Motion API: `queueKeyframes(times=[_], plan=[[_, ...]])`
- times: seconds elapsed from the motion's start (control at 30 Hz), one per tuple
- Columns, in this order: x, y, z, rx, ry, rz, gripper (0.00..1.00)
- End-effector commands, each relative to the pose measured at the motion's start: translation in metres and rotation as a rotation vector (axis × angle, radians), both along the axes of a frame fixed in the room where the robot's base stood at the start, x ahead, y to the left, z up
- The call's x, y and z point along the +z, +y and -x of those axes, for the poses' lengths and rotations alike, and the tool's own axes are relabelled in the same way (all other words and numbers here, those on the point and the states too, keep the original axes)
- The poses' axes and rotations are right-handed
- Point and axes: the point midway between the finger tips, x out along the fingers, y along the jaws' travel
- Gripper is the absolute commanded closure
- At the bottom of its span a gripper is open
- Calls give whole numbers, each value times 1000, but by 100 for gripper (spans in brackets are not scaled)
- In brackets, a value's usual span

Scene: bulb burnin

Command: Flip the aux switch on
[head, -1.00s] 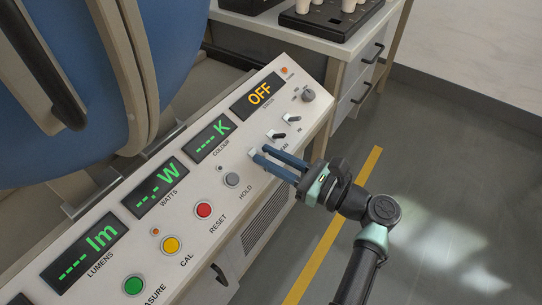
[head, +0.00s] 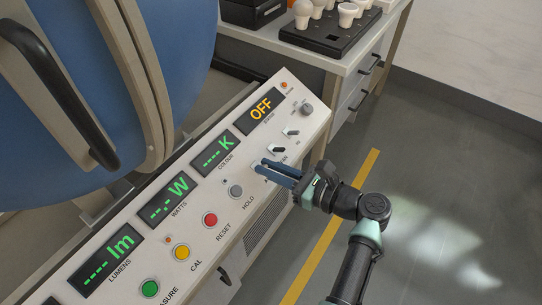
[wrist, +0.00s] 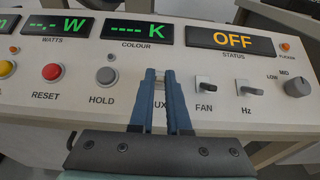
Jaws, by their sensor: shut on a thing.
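The aux switch is on the sloped front panel, between the HOLD button and the FAN switch. In the wrist view its spot is at my fingertips, and the fingers cover most of its AUX label. My gripper (wrist: 160,74) has its two blue fingertips close together on the switch, with only a small pale bit (wrist: 160,77) showing between them. In the head view my gripper (head: 262,165) reaches in from the right onto the panel (head: 215,250). The switch lever is hidden, so its position cannot be told. The STATUS display (wrist: 233,40) reads OFF.
The FAN switch (wrist: 205,84) and Hz switch (wrist: 247,87) stand close right of my fingers, with a range knob (wrist: 297,87) beyond. The grey HOLD button (wrist: 106,75) is close left. A blue rounded housing (head: 180,60) rises behind the panel. Floor at right is clear.

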Motion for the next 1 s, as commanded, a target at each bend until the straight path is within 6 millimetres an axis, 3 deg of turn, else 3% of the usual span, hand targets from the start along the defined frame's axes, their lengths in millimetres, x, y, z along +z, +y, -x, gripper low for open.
queueKeyframes(times=[0.03,1.0], plan=[[13,1,0,1,21,25,100],[24,20,-14,4,419,577,100]])
